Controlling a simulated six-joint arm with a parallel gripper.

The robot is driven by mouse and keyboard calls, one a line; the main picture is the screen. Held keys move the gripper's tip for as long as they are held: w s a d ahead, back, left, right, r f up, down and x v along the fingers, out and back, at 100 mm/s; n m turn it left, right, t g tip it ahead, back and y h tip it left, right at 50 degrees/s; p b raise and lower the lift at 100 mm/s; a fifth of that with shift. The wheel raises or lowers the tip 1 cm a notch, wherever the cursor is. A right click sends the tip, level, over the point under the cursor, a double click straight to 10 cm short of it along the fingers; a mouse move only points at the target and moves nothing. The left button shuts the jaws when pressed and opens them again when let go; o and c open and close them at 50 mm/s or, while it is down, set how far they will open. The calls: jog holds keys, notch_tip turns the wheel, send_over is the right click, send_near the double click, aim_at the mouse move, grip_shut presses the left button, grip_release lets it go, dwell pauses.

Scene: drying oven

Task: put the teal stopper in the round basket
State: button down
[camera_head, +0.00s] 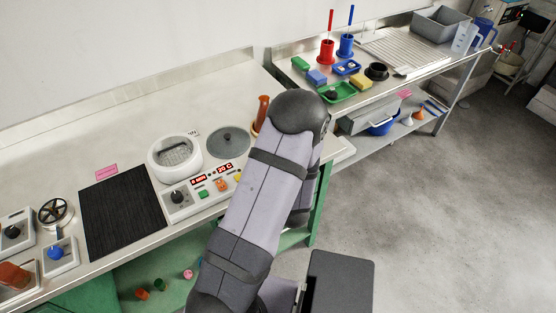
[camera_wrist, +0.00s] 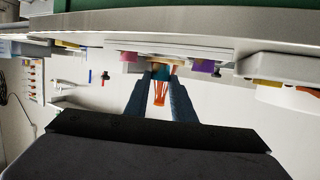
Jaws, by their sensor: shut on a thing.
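My gripper (camera_wrist: 160,80) shows in the wrist view, its two blue fingers closed around a small teal piece, the teal stopper (camera_wrist: 160,72). An orange shape (camera_wrist: 160,96) shows between the fingers; I cannot tell what it is. In the head view my arm hides the gripper and the stopper. A round basket (camera_head: 175,153) with a mesh floor sits inside a white round housing on the bench, left of my arm. It looks empty. I cannot make it out in the wrist view.
A grey round lid (camera_head: 229,141) lies right of the basket, above a control panel (camera_head: 204,190). A black mat (camera_head: 122,211) lies to the left. Pink (camera_wrist: 128,57) and purple (camera_wrist: 205,66) pieces flank the fingers. Several small coloured pieces (camera_head: 187,274) lie below the bench.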

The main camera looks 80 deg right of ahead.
jog(key=shift+f, duration=0.9)
jog(key=shift+f, duration=0.2)
jog(key=c, duration=1.5)
grip_release()
jog(key=shift+b+v, duration=0.6)
jog(key=shift+v, duration=1.85)
jog(key=shift+c, duration=1.1)
